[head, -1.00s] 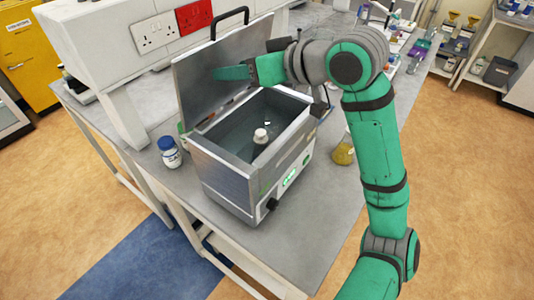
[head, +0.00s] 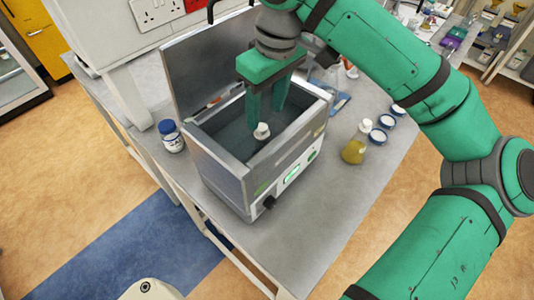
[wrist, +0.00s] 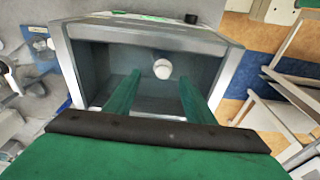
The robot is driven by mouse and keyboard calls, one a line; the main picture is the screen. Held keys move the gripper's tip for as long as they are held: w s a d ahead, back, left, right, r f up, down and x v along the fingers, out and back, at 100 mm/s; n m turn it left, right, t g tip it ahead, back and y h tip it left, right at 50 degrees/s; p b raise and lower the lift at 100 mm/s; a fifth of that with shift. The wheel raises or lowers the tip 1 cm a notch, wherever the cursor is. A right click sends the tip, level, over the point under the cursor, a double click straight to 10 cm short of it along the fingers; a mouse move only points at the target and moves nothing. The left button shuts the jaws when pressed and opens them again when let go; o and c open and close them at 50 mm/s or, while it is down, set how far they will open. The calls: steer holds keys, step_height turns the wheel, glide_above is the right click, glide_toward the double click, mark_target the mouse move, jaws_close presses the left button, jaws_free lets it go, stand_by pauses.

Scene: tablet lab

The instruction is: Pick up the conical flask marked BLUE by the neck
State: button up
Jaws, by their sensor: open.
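A white stoppered top (head: 261,131) stands inside the open metal water bath (head: 222,168); the body below it is hidden, and no BLUE marking is readable. It also shows in the wrist view (wrist: 162,69), roughly between the fingertips in the picture. My gripper (head: 266,114) points down into the bath, its two green fingers apart and empty, close to the white top; whether they are level with it I cannot tell. In the wrist view my gripper (wrist: 159,76) is also open. A conical flask with yellow liquid (head: 354,151) stands on the bench right of the bath; no marking is legible.
The raised bath lid (head: 190,75) stands behind and left of my gripper. A blue-capped bottle (head: 170,137) stands left of the bath. The bath walls surround the fingers. The front bench surface (head: 310,215) is clear.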

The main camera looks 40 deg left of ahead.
mark_target(263, 127)
steer(key=shift+s+a+f, duration=0.15)
steer(key=shift+f, duration=0.4)
steer(key=shift+s+a+f, duration=0.1)
steer(key=shift+f, duration=0.4)
steer(key=shift+s+a+f, duration=0.2)
steer(key=shift+a+f, duration=0.1)
steer(key=shift+f, duration=0.15)
step_height(263, 127, down, 4)
steer(key=shift+w+d+f, duration=0.1)
steer(key=shift+w+d, duration=0.05)
steer(key=shift+w+f, duration=0.2)
steer(key=shift+f, duration=0.15)
